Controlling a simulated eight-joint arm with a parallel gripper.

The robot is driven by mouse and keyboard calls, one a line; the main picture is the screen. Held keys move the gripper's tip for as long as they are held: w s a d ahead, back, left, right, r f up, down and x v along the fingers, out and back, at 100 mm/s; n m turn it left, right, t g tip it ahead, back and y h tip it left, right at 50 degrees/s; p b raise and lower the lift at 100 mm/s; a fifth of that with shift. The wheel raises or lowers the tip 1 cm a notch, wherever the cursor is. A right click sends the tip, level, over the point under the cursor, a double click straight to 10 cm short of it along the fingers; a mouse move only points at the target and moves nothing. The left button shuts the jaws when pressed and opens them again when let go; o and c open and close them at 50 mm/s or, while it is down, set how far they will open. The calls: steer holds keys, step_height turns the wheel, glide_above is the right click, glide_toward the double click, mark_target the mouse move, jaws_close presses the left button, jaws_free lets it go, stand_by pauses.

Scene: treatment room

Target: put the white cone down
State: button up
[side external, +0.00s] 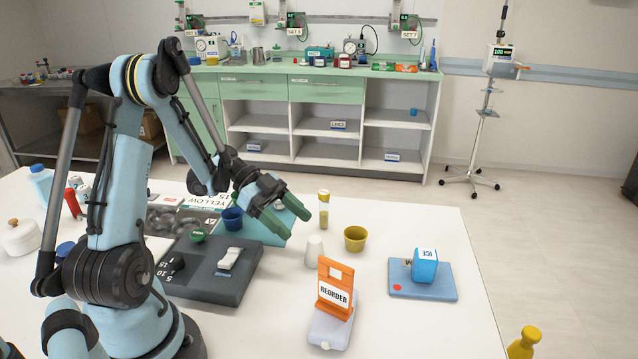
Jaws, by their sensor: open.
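The white cone (315,252) stands upright on the white table, a small blunt shape right of the dark grey board. My gripper (296,221) has green fingers and is open. It is above and to the left of the cone, and nothing shows between its fingers. The cone appears apart from the fingers and rests on the table.
A yellow cup (355,239) and a capped vial (324,210) stand close to the cone. An orange REORDER sign (335,284) is in front. A blue ICE block (425,266) sits on a blue pad at right.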

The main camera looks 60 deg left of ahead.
mark_target(315, 239)
steer(key=shift+x, duration=3.55)
steer(key=c, duration=1.1)
steer(key=shift+r, duration=0.1)
